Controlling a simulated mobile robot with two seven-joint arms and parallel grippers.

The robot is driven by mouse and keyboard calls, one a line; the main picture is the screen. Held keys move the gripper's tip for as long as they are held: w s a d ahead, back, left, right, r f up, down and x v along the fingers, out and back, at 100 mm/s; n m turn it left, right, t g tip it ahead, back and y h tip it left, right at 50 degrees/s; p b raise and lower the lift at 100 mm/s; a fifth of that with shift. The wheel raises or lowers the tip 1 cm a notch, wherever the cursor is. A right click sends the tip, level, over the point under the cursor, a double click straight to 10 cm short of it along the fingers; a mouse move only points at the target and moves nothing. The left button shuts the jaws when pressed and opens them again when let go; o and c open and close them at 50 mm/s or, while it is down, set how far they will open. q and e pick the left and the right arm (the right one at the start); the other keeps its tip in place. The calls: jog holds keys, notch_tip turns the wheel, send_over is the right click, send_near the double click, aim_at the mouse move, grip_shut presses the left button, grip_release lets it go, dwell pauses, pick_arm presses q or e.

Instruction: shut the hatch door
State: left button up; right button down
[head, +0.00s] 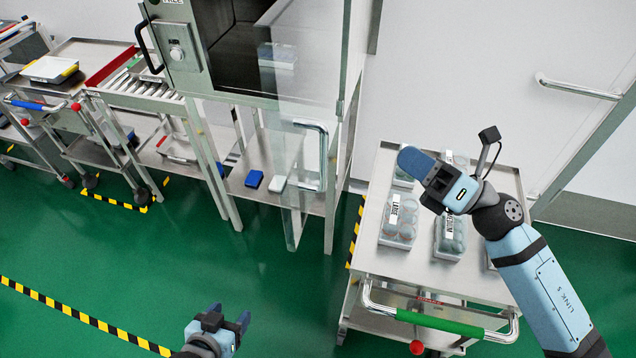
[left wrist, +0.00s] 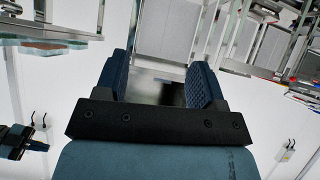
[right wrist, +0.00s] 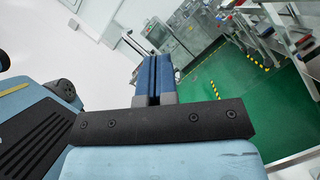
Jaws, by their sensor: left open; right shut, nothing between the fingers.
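The hatch door (head: 290,213) is a clear pane with a metal frame, swung out from the right side of the grey washer (head: 224,50), whose dark opening shows. A metal bar handle (head: 323,157) stands on the door. My left gripper (head: 230,314) is low in front of the door, apart from it; its fingers are spread and empty in the left wrist view (left wrist: 158,72). My right gripper (head: 411,160) is above the cart to the right of the door, not touching the handle; its fingers are together in the right wrist view (right wrist: 158,72).
A cart (head: 385,283) with several bottle packs (head: 400,218) and a green push handle (head: 440,322) stands at the right. A roller conveyor (head: 140,88) and other carts stand at the left. The green floor (head: 130,250) in front is clear.

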jog(key=f+n+g+b, duration=0.1)
jog(key=n+g, duration=0.3)
jog(key=n, duration=0.2)
jog(key=n+g+h+p, duration=0.1)
jog(key=n+h+p, duration=0.1)
jog(key=n, duration=0.3)
send_near(303, 152)
jog(key=x, duration=0.6)
jog(key=shift+w+a, duration=0.2)
jog(key=shift+a, duration=0.1)
pick_arm(q)
jog(key=shift+s+f, duration=0.15)
jog(key=shift+f, duration=0.65)
pick_arm(e)
jog(key=shift+w+a+f, duration=0.1)
jog(key=shift+a, duration=0.35)
pick_arm(q)
jog(key=shift+r, duration=0.1)
